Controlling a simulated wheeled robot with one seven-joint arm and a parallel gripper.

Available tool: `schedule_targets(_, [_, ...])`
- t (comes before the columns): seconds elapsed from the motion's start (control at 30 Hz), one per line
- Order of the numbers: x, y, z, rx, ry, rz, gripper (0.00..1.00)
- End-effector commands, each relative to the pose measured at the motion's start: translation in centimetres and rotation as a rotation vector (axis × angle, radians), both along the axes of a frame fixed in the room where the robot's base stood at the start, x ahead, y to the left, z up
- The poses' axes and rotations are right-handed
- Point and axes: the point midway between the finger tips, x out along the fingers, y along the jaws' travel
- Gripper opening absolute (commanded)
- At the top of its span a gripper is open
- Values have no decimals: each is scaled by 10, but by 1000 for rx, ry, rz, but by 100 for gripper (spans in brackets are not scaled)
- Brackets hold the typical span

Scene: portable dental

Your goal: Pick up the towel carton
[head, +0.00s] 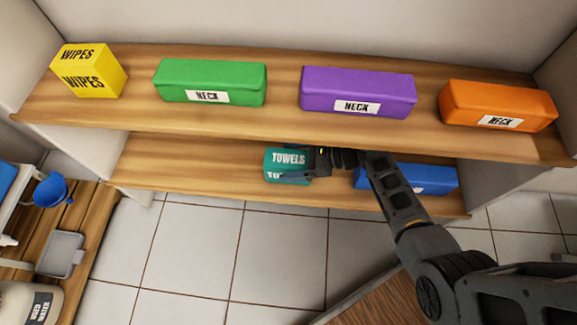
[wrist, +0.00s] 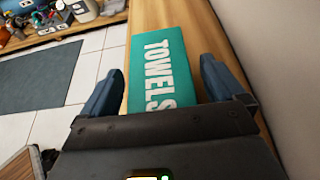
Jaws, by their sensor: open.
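The towel carton (head: 288,158) is a teal box with white "TOWELS" lettering on the lower wooden shelf. My gripper (head: 300,172) is at its right end in the head view and covers part of it. In the wrist view the carton (wrist: 162,66) lies between my two open fingers (wrist: 158,80), with the left finger close to its left side and a gap on its right. The near end of the carton is hidden by my gripper's body. I cannot tell whether either finger touches it.
A blue box (head: 430,179) lies right of the carton on the lower shelf (head: 190,165), partly behind my arm. The upper shelf (head: 285,82) overhangs, bearing a yellow wipes box (head: 88,72) and green (head: 210,80), purple (head: 358,90) and orange (head: 498,104) neck boxes. The lower shelf's left part is clear.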

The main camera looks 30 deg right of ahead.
Motion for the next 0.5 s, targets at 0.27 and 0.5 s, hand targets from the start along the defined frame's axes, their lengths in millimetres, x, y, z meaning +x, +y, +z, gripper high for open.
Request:
schedule_targets(0.27, [0,0,0,0,0,0,78])
schedule_targets(0.5, [0,0,0,-1,-1,0,56])
